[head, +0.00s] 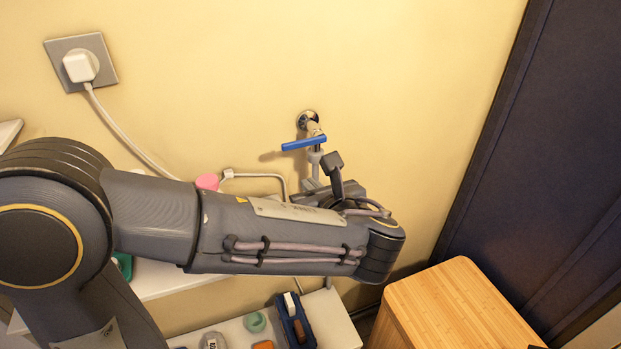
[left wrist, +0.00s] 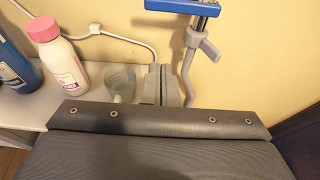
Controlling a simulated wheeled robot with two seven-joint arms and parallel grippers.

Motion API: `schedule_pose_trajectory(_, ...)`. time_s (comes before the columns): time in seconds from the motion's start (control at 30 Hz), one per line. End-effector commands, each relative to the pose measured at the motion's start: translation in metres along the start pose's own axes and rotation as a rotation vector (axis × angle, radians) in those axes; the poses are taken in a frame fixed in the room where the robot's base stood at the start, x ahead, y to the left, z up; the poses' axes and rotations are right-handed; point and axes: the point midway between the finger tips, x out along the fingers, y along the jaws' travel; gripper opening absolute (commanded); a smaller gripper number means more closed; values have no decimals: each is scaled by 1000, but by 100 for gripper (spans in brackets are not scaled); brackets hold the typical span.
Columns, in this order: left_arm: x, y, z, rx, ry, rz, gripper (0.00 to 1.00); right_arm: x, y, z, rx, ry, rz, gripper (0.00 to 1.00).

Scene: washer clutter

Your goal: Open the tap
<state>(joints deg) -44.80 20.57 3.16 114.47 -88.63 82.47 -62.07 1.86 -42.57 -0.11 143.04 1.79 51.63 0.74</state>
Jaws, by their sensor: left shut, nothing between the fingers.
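The tap (head: 313,128) comes out of the yellow wall, with a blue lever handle (head: 303,143) lying roughly crosswise, slightly tilted. The blue handle also shows at the top edge of the left wrist view (left wrist: 182,6), partly cut off. My left gripper (left wrist: 163,84) is shut and empty, below the handle and apart from it in the picture. In the head view my left arm reaches across below the tap and hides most of that gripper's fingers. My right gripper is not in view.
A pink-capped bottle (left wrist: 60,60) and a blue bottle (left wrist: 14,62) stand on a white shelf left of my gripper, near a translucent cup (left wrist: 121,82). A grey hose (left wrist: 188,75) hangs by the tap. A wooden box (head: 460,305) stands at the lower right.

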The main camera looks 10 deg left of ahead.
Motion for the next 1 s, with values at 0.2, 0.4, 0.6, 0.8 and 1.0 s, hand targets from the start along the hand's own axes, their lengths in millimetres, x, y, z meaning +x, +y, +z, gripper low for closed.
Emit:
schedule_pose_trajectory(0.2,48,2,1,1,2,7,0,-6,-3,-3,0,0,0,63)
schedule_pose_trajectory(0.4,73,0,14,-4,0,0,0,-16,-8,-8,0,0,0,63)
schedule_pose_trajectory(0.6,65,0,34,-2,0,1,0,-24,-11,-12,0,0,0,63)
schedule_pose_trajectory(0.8,64,0,38,-1,1,1,0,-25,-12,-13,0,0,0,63)
schedule_pose_trajectory(1.0,64,0,38,-1,1,1,0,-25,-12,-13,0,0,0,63)
